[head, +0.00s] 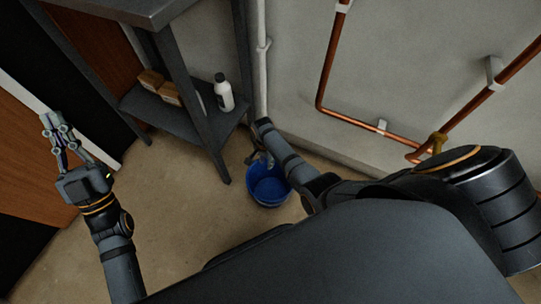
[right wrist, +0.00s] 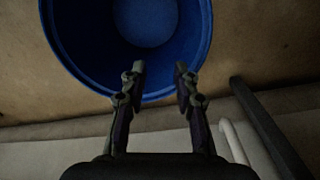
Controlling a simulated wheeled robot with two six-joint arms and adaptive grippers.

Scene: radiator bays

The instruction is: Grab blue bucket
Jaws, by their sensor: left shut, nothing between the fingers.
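The blue bucket (head: 268,192) stands upright on the floor in the head view, beside the foot of the metal table. Its round mouth and inside also show in the right wrist view, with the near rim (right wrist: 70,70) crossing behind my fingers. My right gripper (right wrist: 159,72) is open, its two fingertips apart over that rim; I cannot tell whether the rim lies between them or below. In the head view my right gripper (head: 264,161) hangs at the bucket's far edge, partly hidden by its wrist. My left gripper (head: 56,124) is shut and empty at the far left, away from the bucket.
A dark metal table (head: 184,123) with a lower shelf holds a white bottle (head: 223,92) and brown boxes (head: 160,86). Copper pipes (head: 340,112) run along the wall at right. The floor left of the bucket is clear.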

